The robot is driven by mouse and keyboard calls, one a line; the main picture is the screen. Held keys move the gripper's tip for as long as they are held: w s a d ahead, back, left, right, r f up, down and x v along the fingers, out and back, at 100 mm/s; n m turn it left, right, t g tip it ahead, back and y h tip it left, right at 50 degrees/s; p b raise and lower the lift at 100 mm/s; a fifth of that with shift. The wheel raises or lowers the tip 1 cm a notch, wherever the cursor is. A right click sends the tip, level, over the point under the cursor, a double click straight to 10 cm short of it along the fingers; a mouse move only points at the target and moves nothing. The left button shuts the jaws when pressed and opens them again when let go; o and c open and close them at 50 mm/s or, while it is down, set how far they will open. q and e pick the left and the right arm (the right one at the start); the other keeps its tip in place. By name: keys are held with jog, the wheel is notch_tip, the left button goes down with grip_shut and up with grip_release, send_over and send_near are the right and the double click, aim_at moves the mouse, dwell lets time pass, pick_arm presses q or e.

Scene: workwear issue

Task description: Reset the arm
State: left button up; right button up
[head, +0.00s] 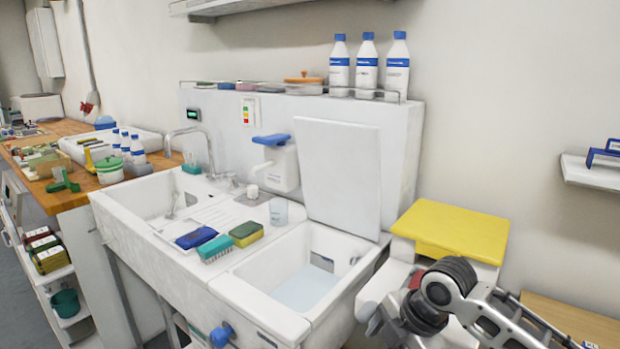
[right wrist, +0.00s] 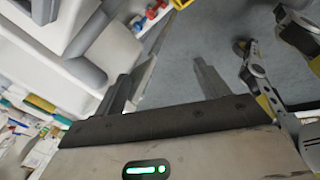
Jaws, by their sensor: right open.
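My right arm (head: 450,297) comes in at the bottom right of the head view, bent in front of the yellow-lidded bin. In the right wrist view my right gripper (right wrist: 162,72) has its two fingers wide apart with nothing between them. Grey floor (right wrist: 185,75) shows beyond the fingers, and a pale unit's edge is at the left. My left gripper is in neither view.
The white double sink (head: 262,308) fills the middle, with a blue brush, teal brush and sponge (head: 246,233) on its ledge. A yellow lid (head: 450,228) tops a white bin close behind my right arm. A wooden surface (head: 575,318) lies at the right.

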jog(key=s+a+f+m+t+y, duration=0.1)
jog(key=s+a+f+m+t, duration=0.1)
jog(key=s+a+f+m, duration=0.25)
jog(key=s+a+f+m+t+y, duration=0.1)
jog(key=s+f+m+t+y, duration=0.15)
jog(key=f+m, duration=0.35)
jog(key=s+d+f+m+t+h, duration=0.1)
jog(key=s+d+f+m+h, duration=0.1)
jog(key=s+m, duration=0.3)
jog(key=s+d+f+m+t+h, duration=0.2)
jog(key=s+d+f+m, duration=0.2)
jog(key=s, duration=0.4)
jog(key=shift+s+d+f+m, duration=0.15)
jog(key=shift+d+m, duration=0.4)
jog(key=shift+d, duration=0.2)
